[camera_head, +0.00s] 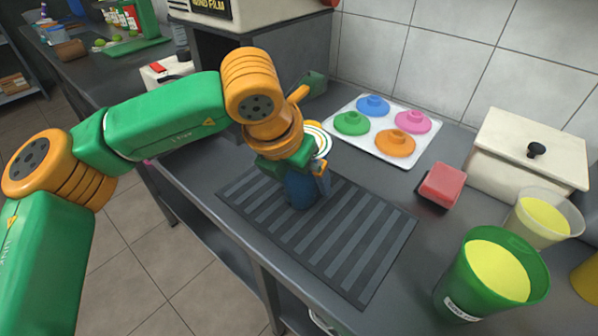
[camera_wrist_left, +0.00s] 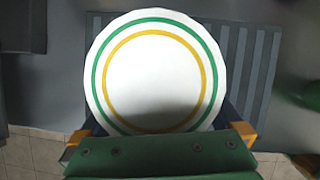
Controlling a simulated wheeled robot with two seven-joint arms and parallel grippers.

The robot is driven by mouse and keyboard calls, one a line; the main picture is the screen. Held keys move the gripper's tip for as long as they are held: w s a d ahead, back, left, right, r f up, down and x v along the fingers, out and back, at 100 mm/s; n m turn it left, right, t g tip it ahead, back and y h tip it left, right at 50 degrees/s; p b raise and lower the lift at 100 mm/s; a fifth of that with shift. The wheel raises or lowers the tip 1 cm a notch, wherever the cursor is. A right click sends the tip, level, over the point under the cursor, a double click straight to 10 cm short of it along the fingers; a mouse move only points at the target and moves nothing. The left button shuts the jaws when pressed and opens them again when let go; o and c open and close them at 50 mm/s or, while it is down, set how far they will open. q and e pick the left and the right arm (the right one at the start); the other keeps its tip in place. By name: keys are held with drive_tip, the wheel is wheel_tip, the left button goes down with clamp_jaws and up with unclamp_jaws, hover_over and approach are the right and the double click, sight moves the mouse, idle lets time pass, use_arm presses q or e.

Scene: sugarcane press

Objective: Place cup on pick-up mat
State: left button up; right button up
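The blue cup (camera_head: 301,191) stands upright over the far left part of the dark striped pick-up mat (camera_head: 362,285). Its round white lid (camera_wrist_left: 153,75) has a green and a yellow ring and fills the middle of the left wrist view. My left gripper (camera_head: 318,178) is closed around the cup, with one finger at each side in the wrist view. The fingers' contact with the cup is partly hidden under the lid. I cannot tell whether the cup's base touches the mat. My right gripper is not in view.
A white tray (camera_head: 352,103) with several coloured lids lies behind the mat. A red block (camera_head: 441,184), a cream lidded box (camera_head: 530,150), a green cup (camera_head: 466,272) and a clear cup (camera_head: 531,222) stand to the right. Most of the mat is bare.

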use_arm(q)
drive_tip(key=shift+r+p, duration=0.3)
drive_tip(key=shift+r, duration=0.15)
drive_tip(key=v, duration=1.1)
drive_tip(key=shift+s+r, duration=0.2)
drive_tip(key=shift+a, duration=0.1)
